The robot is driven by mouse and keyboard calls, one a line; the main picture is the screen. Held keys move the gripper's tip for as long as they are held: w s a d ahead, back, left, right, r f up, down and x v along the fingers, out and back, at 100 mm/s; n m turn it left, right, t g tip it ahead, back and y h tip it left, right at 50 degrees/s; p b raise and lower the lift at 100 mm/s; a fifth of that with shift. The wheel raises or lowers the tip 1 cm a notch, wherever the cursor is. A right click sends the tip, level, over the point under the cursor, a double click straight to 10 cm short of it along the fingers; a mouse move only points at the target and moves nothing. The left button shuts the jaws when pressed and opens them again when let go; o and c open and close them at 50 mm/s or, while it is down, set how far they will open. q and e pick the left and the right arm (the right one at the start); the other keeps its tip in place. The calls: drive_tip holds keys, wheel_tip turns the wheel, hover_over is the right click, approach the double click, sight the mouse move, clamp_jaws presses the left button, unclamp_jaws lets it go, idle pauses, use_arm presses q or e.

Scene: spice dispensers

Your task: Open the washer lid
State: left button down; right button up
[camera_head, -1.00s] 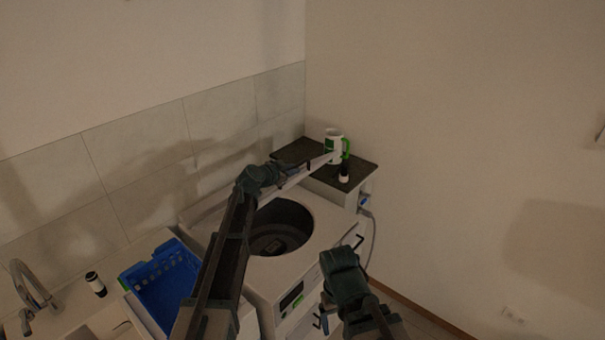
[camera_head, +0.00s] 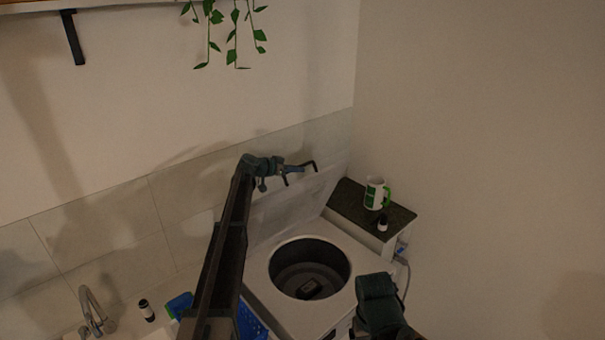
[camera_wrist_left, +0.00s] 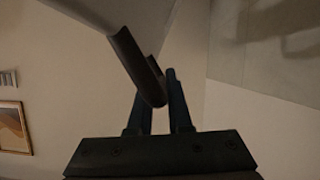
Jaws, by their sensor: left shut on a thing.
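The washer (camera_head: 262,278) is white with a round dark drum opening (camera_head: 310,268) on top, fully uncovered. Its lid (camera_head: 290,212) stands raised at the back, near the tiled wall. A dark handle (camera_head: 301,168) is on the lid's upper edge. My left gripper (camera_head: 292,170) is at that handle. In the left wrist view the dark handle bar (camera_wrist_left: 140,65) runs between the two fingers of the left gripper (camera_wrist_left: 160,95), which is shut on it. The right gripper's fingers are hidden; only my right wrist shows at the washer's front.
A dark counter (camera_head: 350,205) right of the washer holds a white and green mug (camera_head: 375,194) and a small black and white jar (camera_head: 382,222). A blue crate (camera_head: 250,322), another jar (camera_head: 146,311) and a faucet (camera_head: 91,308) are at left. A plant (camera_head: 235,35) hangs above.

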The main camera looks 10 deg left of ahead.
use_arm(q)
drive_tip(key=shift+w+a+r, duration=0.15)
drive_tip(key=shift+w+a, duration=0.25)
drive_tip(key=shift+a, duration=0.2)
drive_tip(key=c, duration=0.8)
unclamp_jaws()
drive_tip(key=shift+c, duration=0.2)
drive_tip(key=shift+r, duration=0.1)
drive_tip(key=s+a+r+p, duration=0.1)
drive_tip(key=s+a+p, duration=0.1)
drive_tip(key=s+a, duration=0.8)
drive_tip(key=s, duration=0.3)
drive_tip(key=shift+r, duration=0.35)
drive_tip(key=shift+s+a, duration=0.1)
drive_tip(key=shift+a, duration=0.05)
